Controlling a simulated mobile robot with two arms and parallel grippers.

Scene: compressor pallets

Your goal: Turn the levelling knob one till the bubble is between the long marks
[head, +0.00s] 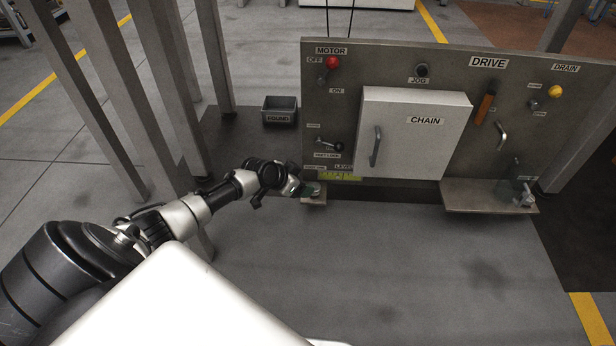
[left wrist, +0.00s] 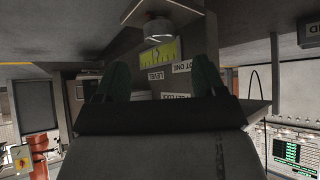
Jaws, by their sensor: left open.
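My left gripper (head: 304,189) is at the lower left corner of the drive panel, by a small ledge (head: 314,201). In the left wrist view its two dark green fingers (left wrist: 162,75) are spread apart with nothing between them. The levelling knob (left wrist: 159,29), a round grey piece under a plate, shows just past the fingertips, roughly centred between them and apart from them. In the head view the gripper mostly hides it. The yellow-green level (head: 340,176) is right of the gripper; it also shows in the left wrist view (left wrist: 160,55). The bubble's place between its marks is too small to tell.
The panel carries a CHAIN door (head: 418,135), a red motor knob (head: 333,62), a lever (head: 331,145) just above the level, and an orange handle (head: 485,104). A grey bin (head: 280,110) stands left of the panel. Metal posts stand behind my left arm. The floor in front is clear.

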